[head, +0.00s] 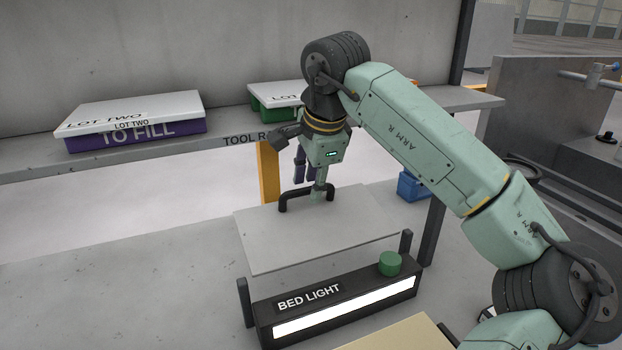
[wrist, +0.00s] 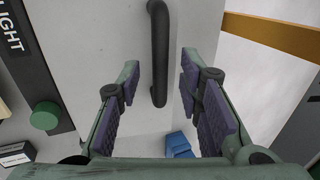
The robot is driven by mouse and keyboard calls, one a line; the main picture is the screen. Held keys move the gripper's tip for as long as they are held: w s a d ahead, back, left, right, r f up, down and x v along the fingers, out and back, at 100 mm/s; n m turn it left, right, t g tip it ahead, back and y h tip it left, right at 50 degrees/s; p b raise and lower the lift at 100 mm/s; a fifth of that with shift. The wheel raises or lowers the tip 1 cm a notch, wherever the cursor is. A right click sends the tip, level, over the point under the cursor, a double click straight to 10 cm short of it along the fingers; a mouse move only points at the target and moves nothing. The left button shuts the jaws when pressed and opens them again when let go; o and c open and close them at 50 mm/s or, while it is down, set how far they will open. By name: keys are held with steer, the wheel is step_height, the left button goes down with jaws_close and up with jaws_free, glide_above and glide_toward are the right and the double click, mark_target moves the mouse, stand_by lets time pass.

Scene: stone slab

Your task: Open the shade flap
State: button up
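The shade flap (head: 335,235) is a flat pale grey panel just behind the bed light (head: 335,300), with a dark post near each side. A black bar handle (head: 295,195) stands at its far edge. My gripper (head: 312,180) is above that edge, at the handle. In the wrist view the flap (wrist: 100,40) fills the middle, and the handle (wrist: 159,50) runs between the two purple-padded fingers of my gripper (wrist: 160,72). The fingers are apart, with a gap on both sides of the handle. In the head view my wrist and fingers hide part of the handle.
A green knob (head: 390,263) sits on top of the bed light. A shelf behind carries a purple box (head: 135,135) with a white lid and a green box (head: 262,108). A yellow post (head: 268,172) stands behind the flap. A blue object (head: 412,186) lies to the right.

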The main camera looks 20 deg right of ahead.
steer(key=shift+f, duration=0.1)
steer(key=shift+c, duration=0.4)
jaws_close()
stand_by(0.5)
